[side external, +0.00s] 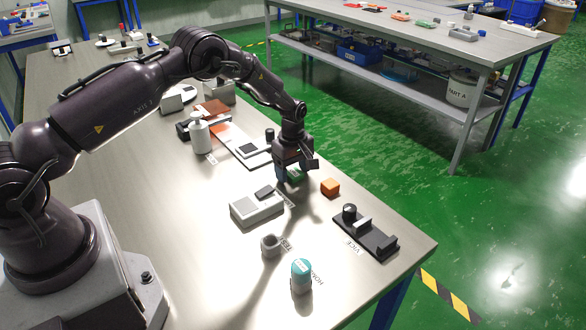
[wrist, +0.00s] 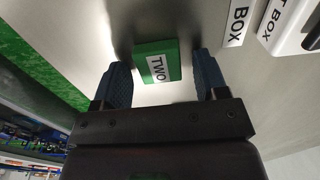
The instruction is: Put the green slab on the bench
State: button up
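The green slab (side external: 295,175) is small and flat, and in the wrist view (wrist: 153,47) it bears a white label reading TWO. It shows between the fingers of my gripper (side external: 296,169), which points down over the bench (side external: 130,215). In the wrist view my gripper (wrist: 161,72) is open, with a clear gap between the slab and the right finger.
An orange block (side external: 330,187) lies just right of my gripper. A grey box (side external: 257,208) stands in front. Nearer are a black vice (side external: 366,237), a grey ring-like piece (side external: 271,246) and a teal-topped bottle (side external: 301,274). A white bottle (side external: 200,135) stands behind left.

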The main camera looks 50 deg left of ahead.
notch_tip(320, 180, up, 11)
notch_tip(320, 180, up, 11)
jog(key=m+t, duration=0.1)
jog(key=m, duration=0.2)
send_over(293, 172)
jog(key=s+d, duration=0.3)
jog(key=s+d+r+m+t, duration=0.2)
jog(key=s+d+r+m, duration=0.25)
jog(key=s+r, duration=0.45)
jog(key=s+d+r+m+t, duration=0.1)
jog(key=s+d+r+m, duration=0.1)
jog(key=s+m, duration=0.3)
jog(key=s+d+r+m+t, duration=0.1)
jog(key=s+m, duration=0.4)
jog(key=s, duration=0.9)
jog(key=shift+s+d+r+t, duration=0.15)
jog(key=shift+d+r+t, duration=0.15)
jog(key=shift+d+r, duration=0.25)
